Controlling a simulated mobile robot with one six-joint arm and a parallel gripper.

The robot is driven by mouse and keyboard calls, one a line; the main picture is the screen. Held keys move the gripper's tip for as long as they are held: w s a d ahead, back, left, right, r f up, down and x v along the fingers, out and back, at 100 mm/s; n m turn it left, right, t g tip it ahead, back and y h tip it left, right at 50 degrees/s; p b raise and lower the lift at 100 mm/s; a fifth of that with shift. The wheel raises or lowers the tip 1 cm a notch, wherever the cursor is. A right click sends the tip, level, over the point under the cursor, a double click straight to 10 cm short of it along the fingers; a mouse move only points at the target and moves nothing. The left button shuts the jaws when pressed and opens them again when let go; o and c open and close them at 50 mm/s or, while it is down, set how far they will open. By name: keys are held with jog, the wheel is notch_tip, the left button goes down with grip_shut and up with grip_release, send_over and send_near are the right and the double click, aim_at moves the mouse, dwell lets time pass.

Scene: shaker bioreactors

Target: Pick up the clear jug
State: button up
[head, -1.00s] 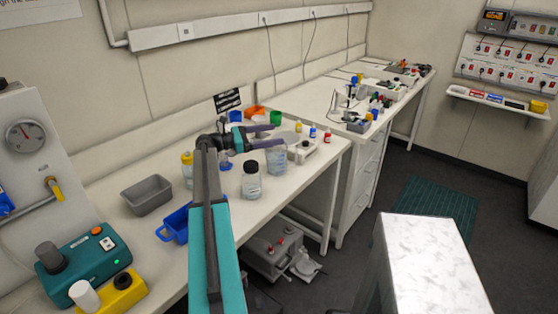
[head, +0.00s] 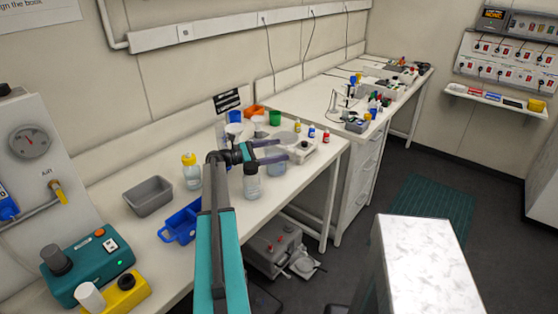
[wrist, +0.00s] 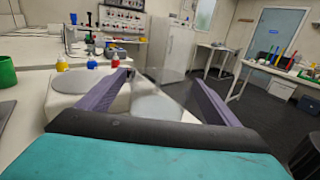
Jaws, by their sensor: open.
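The clear jug (head: 277,168) stands on the white bench, just under and between my gripper's fingers in the head view. In the wrist view the see-through jug (wrist: 160,103) shows between the two purple fingers, its lower part hidden by my gripper's body. My gripper (head: 283,149) is open, with one finger on each side of the jug. It also shows in the wrist view (wrist: 161,78) with its fingers spread. I cannot tell whether either finger touches the jug.
A black-capped bottle (head: 251,180) stands close to the left of the jug, partly behind my arm. A yellow-capped bottle (head: 191,172), blue tray (head: 180,226) and green cup (head: 274,118) are also on the bench.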

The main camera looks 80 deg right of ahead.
aim_at(288, 148)
jog(key=shift+p+x, duration=0.95)
jog(key=shift+x, duration=1.55)
jog(key=c, duration=1.9)
